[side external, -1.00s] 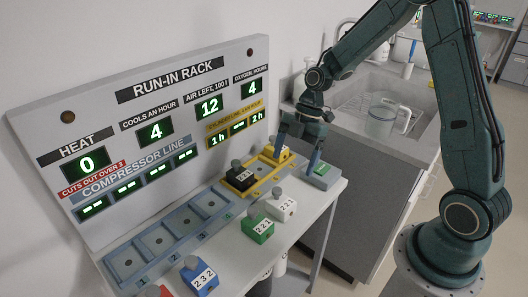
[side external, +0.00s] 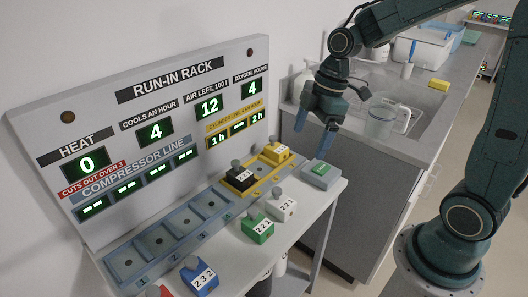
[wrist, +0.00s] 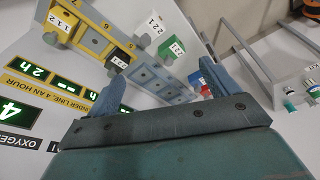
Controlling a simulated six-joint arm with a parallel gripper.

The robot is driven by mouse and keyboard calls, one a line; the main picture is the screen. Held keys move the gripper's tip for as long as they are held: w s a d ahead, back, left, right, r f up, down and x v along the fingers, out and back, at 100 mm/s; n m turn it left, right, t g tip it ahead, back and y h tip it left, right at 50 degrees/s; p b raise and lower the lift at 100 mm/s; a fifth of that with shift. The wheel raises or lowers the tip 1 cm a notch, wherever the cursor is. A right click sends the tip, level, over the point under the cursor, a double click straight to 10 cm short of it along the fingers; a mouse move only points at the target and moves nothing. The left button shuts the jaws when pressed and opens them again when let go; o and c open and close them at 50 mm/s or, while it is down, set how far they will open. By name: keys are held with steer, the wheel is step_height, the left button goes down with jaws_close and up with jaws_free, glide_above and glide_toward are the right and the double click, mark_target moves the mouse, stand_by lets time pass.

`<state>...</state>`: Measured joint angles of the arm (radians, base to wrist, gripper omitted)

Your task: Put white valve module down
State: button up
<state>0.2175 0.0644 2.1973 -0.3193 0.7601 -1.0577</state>
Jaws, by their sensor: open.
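The white valve module (side external: 281,207), labelled 2 2 1, stands on the white table in front of the yellow tray, beside the green module (side external: 258,230). It also shows at the top of the wrist view (wrist: 152,27). My gripper (side external: 314,142) is open and empty, in the air above the right end of the table, apart from every module. Its two spread fingers show in the wrist view (wrist: 163,88) with nothing between them.
The yellow tray (side external: 258,189) holds a black module (side external: 238,178) and a yellow module (side external: 277,153), with a gap between. The blue tray (side external: 181,232) has several empty places. A grey box with a green top (side external: 320,174) stands at the table's right end. A blue module (side external: 199,275) stands in front.

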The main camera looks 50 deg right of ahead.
steer(key=s+r+m+t+h, duration=0.1)
steer(key=s+r+m+t, duration=0.1)
steer(key=s+r+m, duration=0.2)
steer(key=s+r+m+t+h, duration=0.1)
steer(key=s+r+m+t, duration=0.1)
steer(key=s+r+m, duration=0.3)
steer(key=shift+s+a+m, duration=0.4)
steer(key=shift+s+m, duration=1.3)
steer(key=shift+s, duration=1.6)
